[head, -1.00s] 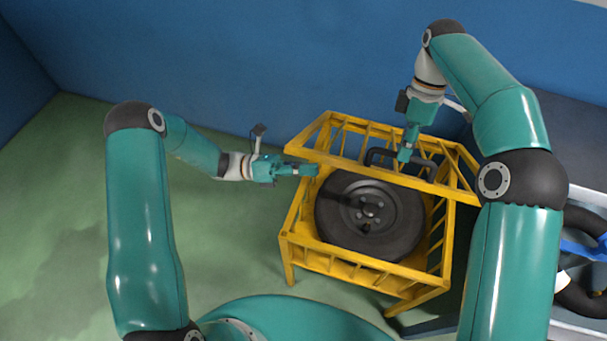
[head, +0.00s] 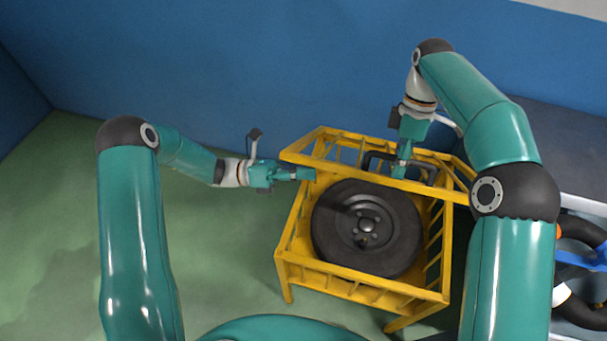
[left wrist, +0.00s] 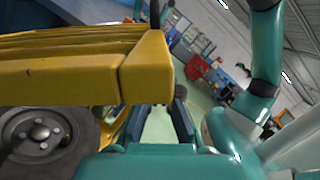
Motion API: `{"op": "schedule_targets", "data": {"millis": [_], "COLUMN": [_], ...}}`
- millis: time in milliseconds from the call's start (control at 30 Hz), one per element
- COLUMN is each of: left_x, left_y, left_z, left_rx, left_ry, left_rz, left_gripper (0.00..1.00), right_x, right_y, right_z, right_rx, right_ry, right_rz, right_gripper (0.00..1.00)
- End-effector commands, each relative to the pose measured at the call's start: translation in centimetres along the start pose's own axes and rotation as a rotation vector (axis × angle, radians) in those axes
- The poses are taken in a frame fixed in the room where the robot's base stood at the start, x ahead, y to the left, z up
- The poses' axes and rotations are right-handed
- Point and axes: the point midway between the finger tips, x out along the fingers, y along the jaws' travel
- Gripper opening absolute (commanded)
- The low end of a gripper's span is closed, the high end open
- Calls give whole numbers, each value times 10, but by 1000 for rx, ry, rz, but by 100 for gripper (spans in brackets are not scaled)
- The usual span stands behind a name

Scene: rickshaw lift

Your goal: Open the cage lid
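The yellow cage (head: 300,263) stands on the floor with a dark wheel (head: 340,240) inside. Its slatted yellow lid (head: 430,190) is raised at a tilt over the rear part, leaving the wheel exposed in front. A dark bent handle (head: 378,155) is on the lid. My right gripper (head: 403,168) is down at this handle; its fingers are too small to judge the hold. My left gripper (head: 308,174) is at the left end of the lid's front bar. In the left wrist view its fingers (left wrist: 160,118) are apart, and the lid's corner (left wrist: 146,68) is just beyond them.
A blue wall (head: 230,70) is behind the cage. Green floor (head: 60,210) is free to the left. At the right are a grey surface (head: 570,140) and dark curved parts with a blue piece (head: 580,253).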

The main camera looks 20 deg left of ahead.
Motion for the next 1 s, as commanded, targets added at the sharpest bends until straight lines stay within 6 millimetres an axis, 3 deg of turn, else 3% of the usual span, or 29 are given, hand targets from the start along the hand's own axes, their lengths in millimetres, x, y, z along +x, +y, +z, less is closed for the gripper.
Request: {"op": "schedule_targets", "data": {"millis": [567,767,1000], "left_x": [0,0,0], "left_y": [0,0,0], "left_z": [-1,-1,-1], "left_rx": [-3,-3,-3], "left_ry": [0,1,1], "left_rz": [2,2,2], "left_gripper": [0,0,0], "right_x": [-10,-43,-109], "right_y": [-4,-18,-67], "right_z": [-5,-27,-70], "right_rx": [2,44,155], "right_ry": [17,111,366], "right_rz": [25,140,344], "right_gripper": [41,41,41]}}
